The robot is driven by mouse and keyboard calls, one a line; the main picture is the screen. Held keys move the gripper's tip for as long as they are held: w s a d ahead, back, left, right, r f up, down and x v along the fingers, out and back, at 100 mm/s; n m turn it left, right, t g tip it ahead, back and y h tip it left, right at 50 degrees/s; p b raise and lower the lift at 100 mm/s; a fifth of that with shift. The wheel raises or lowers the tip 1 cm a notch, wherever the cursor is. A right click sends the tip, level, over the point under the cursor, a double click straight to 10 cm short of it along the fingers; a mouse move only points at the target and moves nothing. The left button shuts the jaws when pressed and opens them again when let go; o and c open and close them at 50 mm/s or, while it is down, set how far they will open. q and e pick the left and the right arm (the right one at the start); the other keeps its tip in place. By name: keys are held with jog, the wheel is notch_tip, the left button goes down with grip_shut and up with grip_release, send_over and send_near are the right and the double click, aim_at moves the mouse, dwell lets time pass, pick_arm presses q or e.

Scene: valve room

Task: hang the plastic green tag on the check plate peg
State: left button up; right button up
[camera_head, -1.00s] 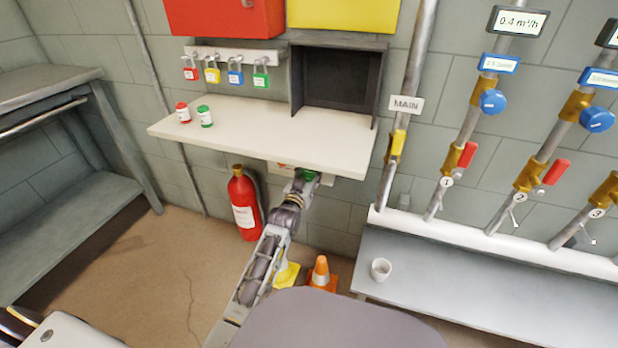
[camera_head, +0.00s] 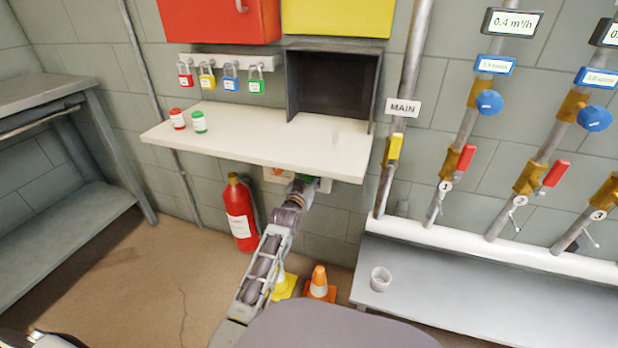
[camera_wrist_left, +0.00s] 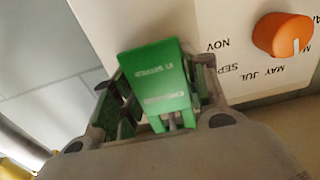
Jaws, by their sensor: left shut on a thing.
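The green plastic tag (camera_wrist_left: 155,80) is held between the fingers of my left gripper (camera_wrist_left: 160,105) in the left wrist view, with pale lettering on its face. In the head view my left gripper (camera_head: 303,186) reaches just under the front edge of the white shelf, and a little of the green tag (camera_head: 306,177) shows there. The check plate (camera_wrist_left: 230,30) is white with month names around an orange round peg (camera_wrist_left: 282,35). The tag is left of the peg in the wrist view, apart from it. In the head view the plate (camera_head: 277,173) is partly hidden. My right gripper is not in view.
The white shelf (camera_head: 250,140) overhangs the plate and bears a red and a green-capped jar. Several coloured padlocks (camera_head: 231,80) hang above it. A red extinguisher (camera_head: 240,212) stands left of my arm. A traffic cone (camera_head: 318,283) and a bench (camera_head: 440,290) are at right.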

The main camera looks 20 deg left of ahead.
pick_arm(q)
jog(key=shift+w+f, duration=0.2)
jog(key=shift+w, duration=0.05)
jog(key=shift+p, duration=0.3)
dwell(0.4)
jog(key=o, duration=1.1)
jog(key=shift+o, duration=0.2)
jog(key=shift+s+f, duration=0.1)
jog(key=shift+s, duration=0.5)
jog(key=s, duration=1)
jog(key=shift+s+a, duration=0.2)
jog(key=shift+s, duration=0.2)
